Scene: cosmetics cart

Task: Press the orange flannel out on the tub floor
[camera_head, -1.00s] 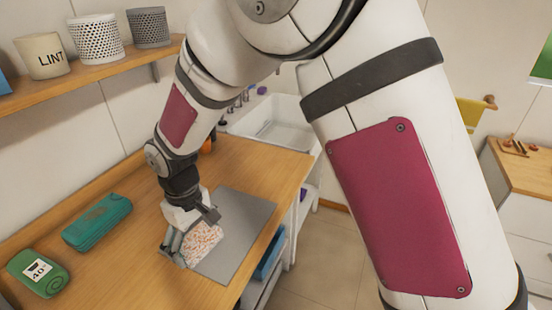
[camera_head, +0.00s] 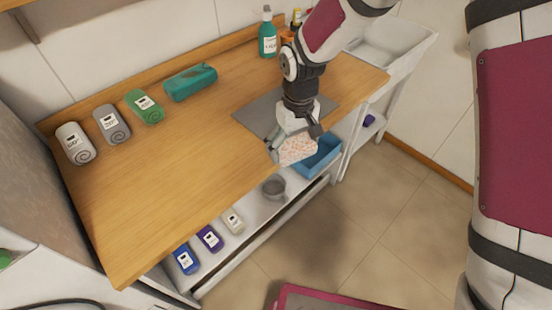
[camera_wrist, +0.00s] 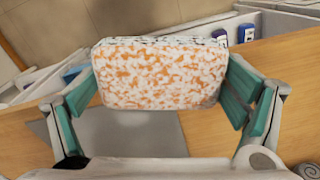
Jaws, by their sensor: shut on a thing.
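My gripper (camera_head: 292,142) is shut on a folded flannel (camera_head: 298,150) with orange and white speckles. In the wrist view, the flannel (camera_wrist: 160,77) sits flat-sided between the two teal-padded fingers, which press on its left and right ends. In the head view, it hangs near the front edge of the wooden worktop, by the grey mat (camera_head: 254,116). A blue tub (camera_head: 318,169) stands on the lower shelf, below and right of the flannel in the picture. The flannel and gripper cover part of the tub, and I cannot see its whole floor.
Rolled towels (camera_head: 110,124) and a teal pack (camera_head: 190,82) lie along the back of the worktop (camera_head: 180,150). A green bottle (camera_head: 268,38) stands farther right. The lower shelf holds a grey bowl (camera_head: 273,187) and small labelled rolls (camera_head: 210,238). A white sink (camera_head: 390,42) is beyond.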

